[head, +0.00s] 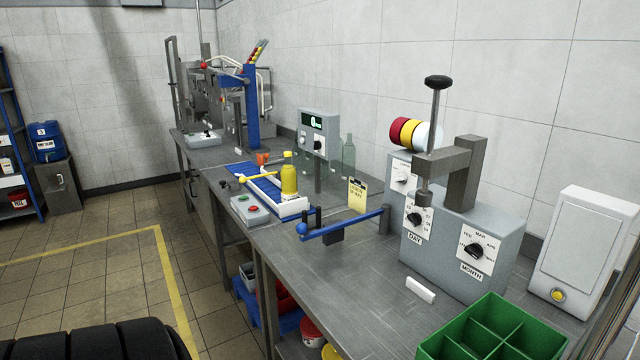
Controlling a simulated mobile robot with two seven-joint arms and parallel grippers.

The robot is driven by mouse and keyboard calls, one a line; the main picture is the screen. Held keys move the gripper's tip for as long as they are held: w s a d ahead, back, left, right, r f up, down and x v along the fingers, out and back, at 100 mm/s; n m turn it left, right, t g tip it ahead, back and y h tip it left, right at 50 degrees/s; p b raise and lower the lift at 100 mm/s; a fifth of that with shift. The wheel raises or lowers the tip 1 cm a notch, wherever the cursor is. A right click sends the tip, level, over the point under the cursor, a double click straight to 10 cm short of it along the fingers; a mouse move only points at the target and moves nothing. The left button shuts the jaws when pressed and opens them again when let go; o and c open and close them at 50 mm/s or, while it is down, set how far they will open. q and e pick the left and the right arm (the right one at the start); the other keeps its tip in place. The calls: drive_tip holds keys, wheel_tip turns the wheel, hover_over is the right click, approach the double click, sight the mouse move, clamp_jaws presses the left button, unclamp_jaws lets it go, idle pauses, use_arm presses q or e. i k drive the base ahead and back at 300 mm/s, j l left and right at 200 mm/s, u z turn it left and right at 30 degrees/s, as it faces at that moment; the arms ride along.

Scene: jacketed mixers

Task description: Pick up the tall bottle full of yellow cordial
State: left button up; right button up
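A bottle of yellow cordial (289,182) stands upright at the near end of a blue-and-white conveyor (262,188) on the steel bench. Neither of my grippers is in view.
A blue lever (345,225) juts over the bench right of the bottle. A grey dial machine (460,245) and a green divided crate (493,335) stand nearer. Clear green bottles (348,158) stand behind. A control box (250,209) sits at the front edge.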

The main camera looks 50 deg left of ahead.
sight(288, 172)
drive_tip(key=u, duration=1.9)
drive_tip(key=i+j+z, duration=0.35)
drive_tip(key=i+j, duration=0.2)
drive_tip(key=i, duration=0.1)
